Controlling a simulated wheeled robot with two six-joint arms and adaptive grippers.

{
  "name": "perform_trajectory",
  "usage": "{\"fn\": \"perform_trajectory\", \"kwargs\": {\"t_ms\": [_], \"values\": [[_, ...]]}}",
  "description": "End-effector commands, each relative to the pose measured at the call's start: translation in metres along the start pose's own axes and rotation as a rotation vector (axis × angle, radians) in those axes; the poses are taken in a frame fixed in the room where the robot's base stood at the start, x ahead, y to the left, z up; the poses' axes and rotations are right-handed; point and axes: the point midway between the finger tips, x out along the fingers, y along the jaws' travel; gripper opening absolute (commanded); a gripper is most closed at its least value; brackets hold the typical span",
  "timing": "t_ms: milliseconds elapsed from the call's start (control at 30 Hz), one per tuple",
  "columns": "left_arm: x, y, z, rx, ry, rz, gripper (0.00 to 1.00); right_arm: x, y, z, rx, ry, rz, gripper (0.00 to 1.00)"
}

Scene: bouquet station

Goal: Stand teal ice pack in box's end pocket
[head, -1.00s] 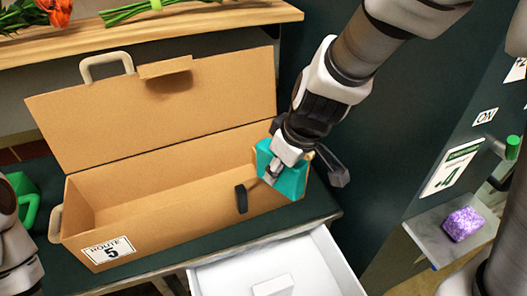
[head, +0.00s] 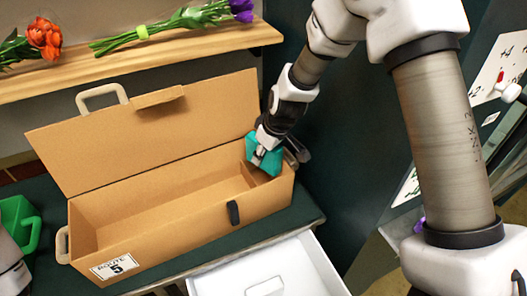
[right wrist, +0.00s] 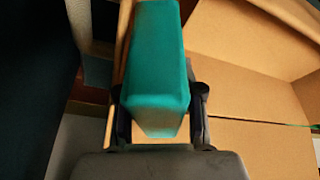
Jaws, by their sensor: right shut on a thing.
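The teal ice pack (head: 264,155) is at the right end of the open cardboard box (head: 180,217). My right gripper (head: 268,148) is shut on it from above. In the right wrist view the ice pack (right wrist: 157,65) sits between the two dark fingers (right wrist: 160,115), with cardboard walls on both sides of it. In the head view a low divider (head: 247,175) shows inside the box near its right end. The ice pack's lower part is hidden, so I cannot tell whether it touches the pocket's floor. Only part of my left arm shows at the left edge; its gripper is out of view.
The box lid (head: 150,130) stands open at the back. An open white drawer (head: 310,262) is below the front right. A green container (head: 18,225) stands left of the box. Flowers (head: 165,28) lie on the wooden shelf (head: 200,47) behind.

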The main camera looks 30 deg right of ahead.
Motion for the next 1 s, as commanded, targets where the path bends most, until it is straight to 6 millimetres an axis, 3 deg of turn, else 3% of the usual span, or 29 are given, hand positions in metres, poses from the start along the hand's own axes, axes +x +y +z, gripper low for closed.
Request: {"fn": "perform_trajectory", "kwargs": {"t_ms": [267,300,733,1000], "values": [[0.002,0.0,0.0,0.0,0.0,0.0,0.43,0.004,0.0,0.001,0.0,0.001,0.001,0.0],[0.002,0.0,0.0,0.0,0.0,0.0,0.43,0.004,0.0,0.001,0.0,0.001,0.001,0.47],[-0.002,0.0,0.0,0.0,0.0,0.0,0.43,-0.004,0.0,0.0,0.001,0.002,0.001,0.47],[-0.018,0.0,0.0,0.0,0.0,0.0,0.43,-0.064,0.0,-0.001,-0.001,0.006,0.001,0.47]]}}
